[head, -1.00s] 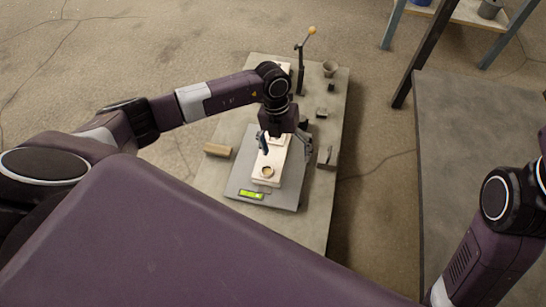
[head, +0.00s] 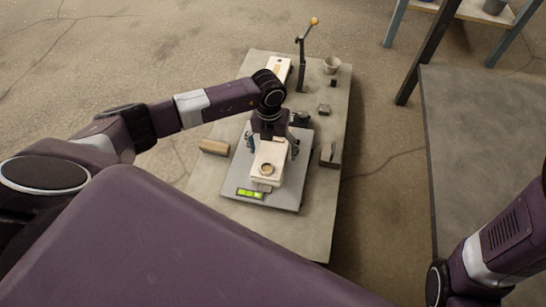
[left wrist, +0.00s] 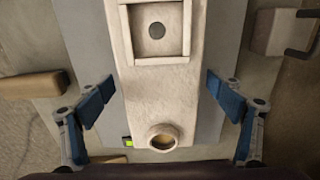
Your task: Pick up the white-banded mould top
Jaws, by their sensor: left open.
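A pale mould (head: 267,172) lies on the grey scale plate (head: 292,188) on the low bench. In the left wrist view the mould (left wrist: 160,100) has a raised square frame with a dark hole and a round ring at its near end. I cannot make out a white band on its top. My left gripper (head: 271,148) is above the mould, open, one finger on each side. In the left wrist view the blue-padded fingers of this gripper (left wrist: 161,90) stand apart from the mould's sides. My right gripper is out of view.
A wooden block (head: 214,147) lies left of the scale, and a dark-handled metal piece (head: 330,155) lies right. Behind are another pale block (head: 279,68), an upright stand (head: 301,70) and a grey cup (head: 331,65). A grey table (head: 485,140) stands at right.

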